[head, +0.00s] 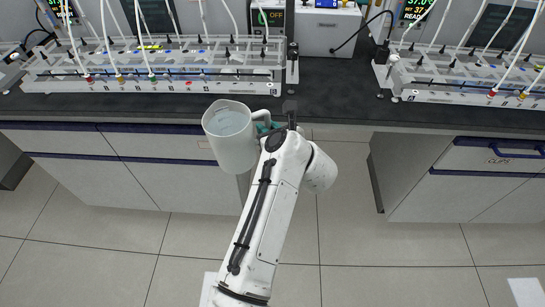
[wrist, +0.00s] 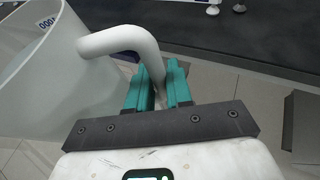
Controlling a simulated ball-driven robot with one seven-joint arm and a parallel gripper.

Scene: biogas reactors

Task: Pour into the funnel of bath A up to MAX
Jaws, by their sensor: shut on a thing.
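A white jug (head: 231,140) is held upright in front of the bench edge in the head view. My gripper (wrist: 162,84) has two teal fingers and is shut on the jug's white handle (wrist: 124,38). The jug's body (wrist: 45,100) fills the left of the wrist view, with a blue marking near its rim. On the bench at the left is a clear rack-like bath (head: 150,68) with tubes and coloured fittings. A similar clear bath (head: 470,78) stands at the right. I cannot pick out the funnel or MAX mark.
A white box (head: 318,30) with a display stands at the back middle. Cabinets and blue-handled drawers (head: 495,158) lie below the bench. Tiled floor is free in front.

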